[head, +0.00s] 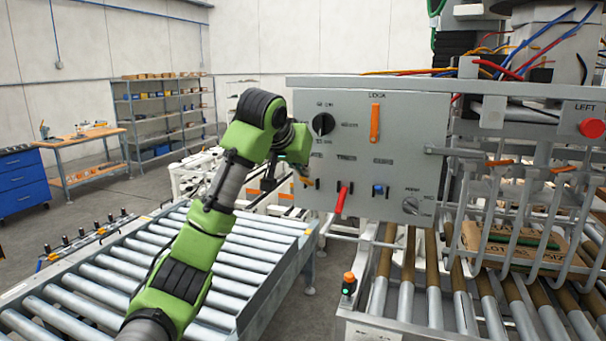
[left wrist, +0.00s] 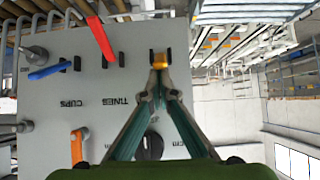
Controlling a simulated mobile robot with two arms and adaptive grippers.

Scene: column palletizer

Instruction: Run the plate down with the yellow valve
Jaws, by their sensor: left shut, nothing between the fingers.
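The yellow valve (head: 306,181) is a small lever at the left edge of the grey control panel (head: 345,155). In the left wrist view the yellow valve (left wrist: 158,62) sits just beyond my fingertips. My left gripper (left wrist: 159,75) is shut with nothing between its fingers, its tips pointing at the valve. I cannot tell if they touch it. In the head view my left gripper (head: 303,170) is at the panel's left edge, partly hidden behind my wrist. My right gripper is not in view. I cannot tell which part is the plate.
A red lever (head: 342,198), a blue lever (head: 378,190) and an orange lever (head: 375,123) share the panel, with a black knob (head: 323,124) and a grey knob (head: 411,205). A tined fork frame (head: 515,210) stands right. A roller conveyor (head: 230,262) lies below my arm.

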